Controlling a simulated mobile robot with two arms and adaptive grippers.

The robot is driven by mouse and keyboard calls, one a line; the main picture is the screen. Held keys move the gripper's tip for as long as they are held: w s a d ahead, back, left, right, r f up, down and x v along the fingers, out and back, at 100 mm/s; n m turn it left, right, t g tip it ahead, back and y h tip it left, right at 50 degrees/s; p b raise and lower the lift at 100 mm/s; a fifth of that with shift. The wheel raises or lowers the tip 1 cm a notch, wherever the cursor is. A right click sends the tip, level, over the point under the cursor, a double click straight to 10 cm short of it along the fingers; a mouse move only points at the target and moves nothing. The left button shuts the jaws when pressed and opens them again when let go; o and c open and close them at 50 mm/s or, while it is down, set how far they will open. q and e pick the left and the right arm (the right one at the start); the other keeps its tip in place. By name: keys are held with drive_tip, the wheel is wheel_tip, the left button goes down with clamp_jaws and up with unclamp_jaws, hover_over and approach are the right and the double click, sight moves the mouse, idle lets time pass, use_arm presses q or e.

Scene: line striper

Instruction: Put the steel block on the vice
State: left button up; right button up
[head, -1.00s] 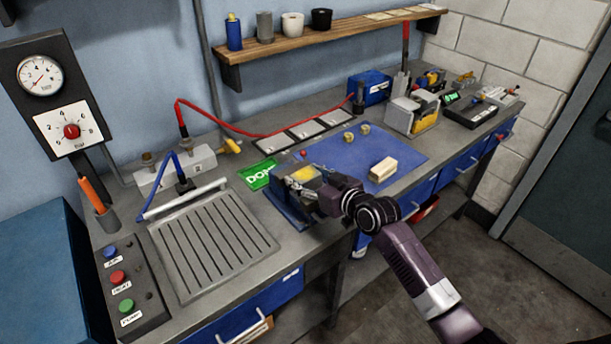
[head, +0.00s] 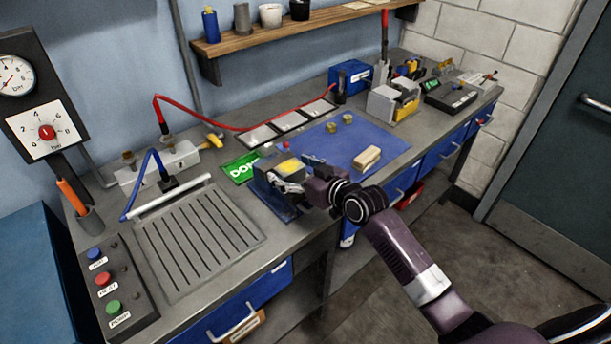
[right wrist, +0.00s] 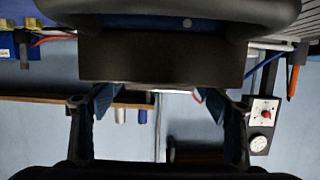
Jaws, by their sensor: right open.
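The vice (head: 268,200), with a blue base, stands near the bench's front edge, left of the blue mat. My right gripper (head: 298,175) is over it, with its fingers apart. A yellow patch (head: 289,165) shows just beyond the fingers; I cannot tell what it belongs to. In the right wrist view, which is upside down, the open fingers (right wrist: 158,110) have only the wall and shelf between their tips. A dark block-shaped piece (right wrist: 160,58) lies close to that camera; I cannot tell whether it is the steel block or part of the vice. My left gripper is out of view.
The blue mat (head: 320,146) bears a pale block (head: 367,157) and small brass pieces (head: 346,119). A slotted metal plate (head: 195,240) and a button box (head: 118,290) are at left. A red hose (head: 240,128) runs along the back. A green sign (head: 240,167) lies behind the vice.

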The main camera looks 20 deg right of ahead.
drive_tip(key=b+v, duration=0.2)
drive_tip(key=v, duration=0.9)
drive_tip(key=shift+s+r, duration=0.1)
drive_tip(key=shift+s, duration=0.05)
